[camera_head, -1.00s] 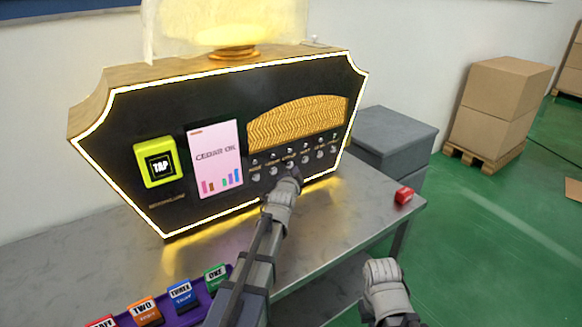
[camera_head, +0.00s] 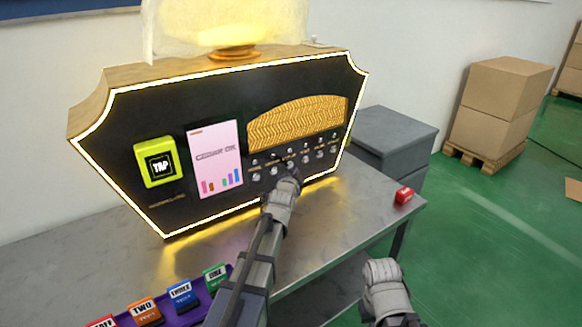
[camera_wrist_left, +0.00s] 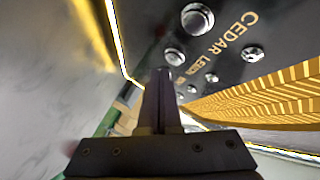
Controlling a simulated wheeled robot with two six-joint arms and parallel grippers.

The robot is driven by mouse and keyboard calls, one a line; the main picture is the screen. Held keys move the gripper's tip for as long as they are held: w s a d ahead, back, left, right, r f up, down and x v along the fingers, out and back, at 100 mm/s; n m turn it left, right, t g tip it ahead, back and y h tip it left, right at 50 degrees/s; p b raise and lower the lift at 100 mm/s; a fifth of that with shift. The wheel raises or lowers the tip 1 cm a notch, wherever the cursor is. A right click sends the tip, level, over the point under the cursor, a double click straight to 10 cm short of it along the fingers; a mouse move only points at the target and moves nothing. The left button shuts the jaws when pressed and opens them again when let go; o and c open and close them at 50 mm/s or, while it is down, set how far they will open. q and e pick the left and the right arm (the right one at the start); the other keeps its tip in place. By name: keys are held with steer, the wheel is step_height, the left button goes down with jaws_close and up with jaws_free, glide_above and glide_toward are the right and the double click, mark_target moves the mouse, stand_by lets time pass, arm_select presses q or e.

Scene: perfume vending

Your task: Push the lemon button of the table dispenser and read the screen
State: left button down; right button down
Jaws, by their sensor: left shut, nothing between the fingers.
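The table dispenser (camera_head: 120,130) is a black panel with a glowing edge and a row of small round buttons at its lower right. Its pink screen (camera_head: 214,160) shows blurred text that looks like CEDAR OK, above coloured bars. My left gripper (camera_head: 294,175) is shut and empty, its tip in front of the button row. In the left wrist view, the shut fingers (camera_wrist_left: 162,75) end close to a round button (camera_wrist_left: 175,57); contact cannot be told. The label CEDAR is legible beside another button (camera_wrist_left: 197,18); the neighbouring label is partly hidden. My right gripper (camera_head: 384,272) hangs low at the right, its fingers unclear.
A lime TAP pad (camera_head: 157,162) is on the dispenser's left. A purple rack (camera_head: 192,316) with several coloured labelled blocks is at the front left. A grey cabinet (camera_head: 392,140) and stacked boxes (camera_head: 502,95) stand beyond.

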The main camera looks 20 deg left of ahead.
arm_select(q)
steer(key=shift+w+a, duration=0.3)
steer(key=shift+a, duration=0.05)
steer(key=shift+w+a, duration=0.25)
steer(key=shift+a, duration=0.15)
stand_by(0.9)
steer(key=shift+d, duration=0.1)
steer(key=shift+s+d, duration=0.55)
steer(key=shift+d, duration=0.05)
stand_by(0.3)
steer(key=shift+s+d, duration=0.8)
steer(key=shift+d, duration=0.2)
steer(key=shift+s+d, duration=0.75)
steer(key=shift+d, duration=0.25)
